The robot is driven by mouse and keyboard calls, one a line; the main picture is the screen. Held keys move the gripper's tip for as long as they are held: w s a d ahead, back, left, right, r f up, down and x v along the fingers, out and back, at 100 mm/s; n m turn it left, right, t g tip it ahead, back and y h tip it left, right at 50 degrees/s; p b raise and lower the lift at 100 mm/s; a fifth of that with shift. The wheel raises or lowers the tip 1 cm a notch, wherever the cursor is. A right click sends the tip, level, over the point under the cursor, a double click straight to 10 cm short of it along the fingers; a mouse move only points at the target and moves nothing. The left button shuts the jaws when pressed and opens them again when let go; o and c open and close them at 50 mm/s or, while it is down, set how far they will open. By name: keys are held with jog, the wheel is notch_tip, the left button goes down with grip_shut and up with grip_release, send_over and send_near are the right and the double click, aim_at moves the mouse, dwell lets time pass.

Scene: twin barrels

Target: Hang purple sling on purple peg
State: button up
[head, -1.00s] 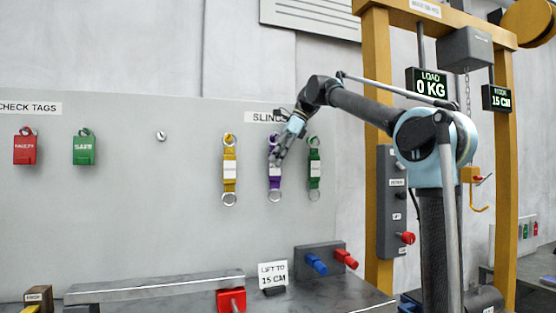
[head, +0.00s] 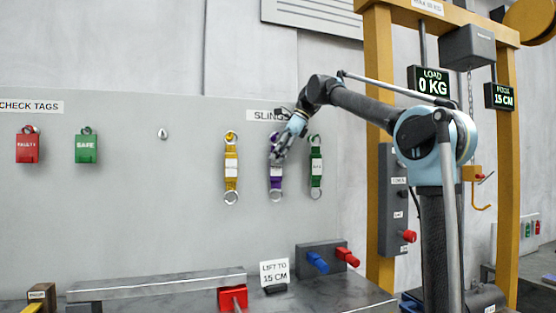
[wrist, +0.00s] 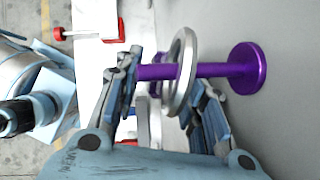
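The purple sling (head: 276,184) hangs on the grey board below the slings label, between a yellow and a green sling. In the wrist view its silver ring (wrist: 181,70) is around the purple peg (wrist: 222,70), partway along the rod and apart from the round base. My gripper (wrist: 165,88) is open, with one finger on each side of the ring. The right finger looks very close to the ring; I cannot tell if it touches. In the head view my gripper (head: 281,150) covers the peg and the sling's top.
The yellow sling (head: 231,170) hangs close on the left and the green sling (head: 316,168) close on the right. An empty silver peg (head: 162,134) is farther left. A yellow hoist frame (head: 507,180) stands on the right. A bench (head: 330,293) runs below the board.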

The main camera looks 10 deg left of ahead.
dwell(0.3)
jog(key=v, duration=1.2)
